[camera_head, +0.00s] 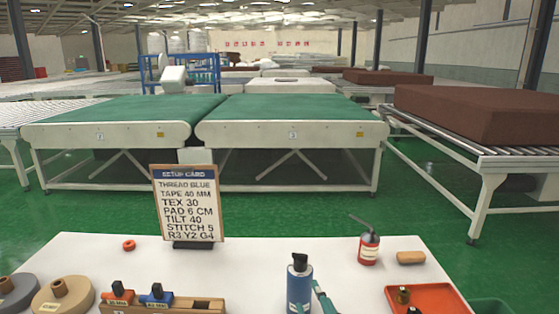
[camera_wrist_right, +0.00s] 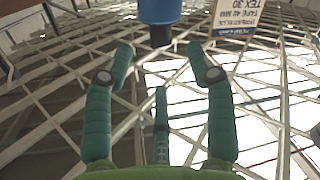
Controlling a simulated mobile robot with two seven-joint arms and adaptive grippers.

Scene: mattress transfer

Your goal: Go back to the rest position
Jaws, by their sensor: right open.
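My right gripper (camera_head: 322,298) shows only as a teal finger at the bottom edge of the head view, beside a blue bottle (camera_head: 299,288) with a black top. In the right wrist view my right gripper (camera_wrist_right: 160,62) has its teal fingers spread with nothing between them. The blue bottle (camera_wrist_right: 160,10) shows at the top of that view, beyond the fingertips. I cannot tell whether a finger touches it. My left gripper is not in the head view.
Green conveyors (camera_head: 290,113) and a brown mattress block (camera_head: 480,112) stand behind. The table's middle is clear.

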